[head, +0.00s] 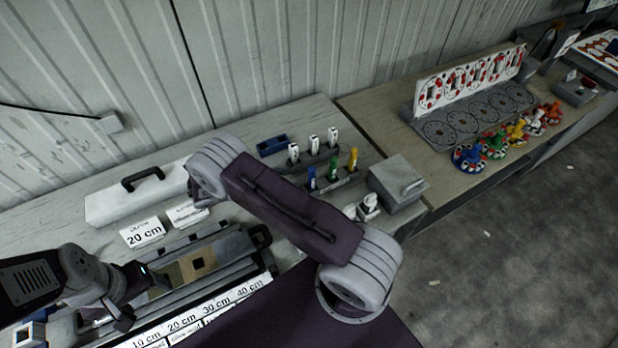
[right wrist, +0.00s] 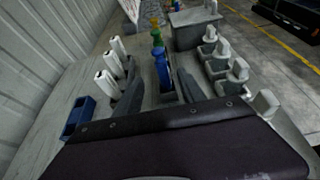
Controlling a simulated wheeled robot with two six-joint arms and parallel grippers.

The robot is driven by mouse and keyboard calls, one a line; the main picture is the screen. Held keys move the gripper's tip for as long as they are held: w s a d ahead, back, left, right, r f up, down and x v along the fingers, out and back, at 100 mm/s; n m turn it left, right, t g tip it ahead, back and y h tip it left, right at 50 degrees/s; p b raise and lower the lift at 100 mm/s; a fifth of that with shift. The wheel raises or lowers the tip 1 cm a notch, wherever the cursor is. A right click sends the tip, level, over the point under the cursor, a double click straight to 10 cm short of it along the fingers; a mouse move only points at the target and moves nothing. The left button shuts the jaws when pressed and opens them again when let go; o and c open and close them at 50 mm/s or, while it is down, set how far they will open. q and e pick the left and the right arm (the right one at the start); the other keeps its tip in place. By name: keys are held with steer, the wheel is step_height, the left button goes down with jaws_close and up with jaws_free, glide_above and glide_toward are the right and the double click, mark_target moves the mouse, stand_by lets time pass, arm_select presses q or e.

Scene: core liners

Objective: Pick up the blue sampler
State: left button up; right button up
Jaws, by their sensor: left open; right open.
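The blue sampler (head: 311,178) stands upright at the near end of a rack, beside a green sampler (head: 333,168) and a yellow one (head: 353,159). In the right wrist view the blue sampler (right wrist: 162,70) stands ahead, with the green one behind it. My right gripper (right wrist: 160,80) is open and empty, its dark fingers to either side of the blue sampler's line of sight; I cannot tell how far apart in depth they are. In the head view my right arm hides that gripper. My left gripper (head: 143,292) is open near the core tray (head: 235,243) at lower left.
White bottles (head: 313,143) and a blue holder (head: 272,145) stand behind the rack. A grey box (head: 397,183) and white pieces (head: 367,207) stand to its right. A white handled lid (head: 140,195) lies at left. A second table (head: 405,150) carries coloured discs.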

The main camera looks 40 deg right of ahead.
mark_target(309, 175)
steer(key=p+x, duration=0.2)
steer(key=x, duration=0.2)
steer(key=p+x, duration=0.2)
steer(key=x, duration=0.2)
steer(key=shift+s+d+p, duration=0.25)
steer(key=shift+d+p, duration=0.1)
steer(key=shift+p, duration=0.05)
steer(key=shift+d+f, duration=0.3)
steer(key=shift+d, duration=0.1)
arm_select(q)
step_height(309, 175, up, 5)
steer(key=shift+d+f, duration=0.1)
arm_select(e)
steer(key=shift+a+r, duration=0.1)
steer(key=shift+a, duration=0.1)
jaws_close()
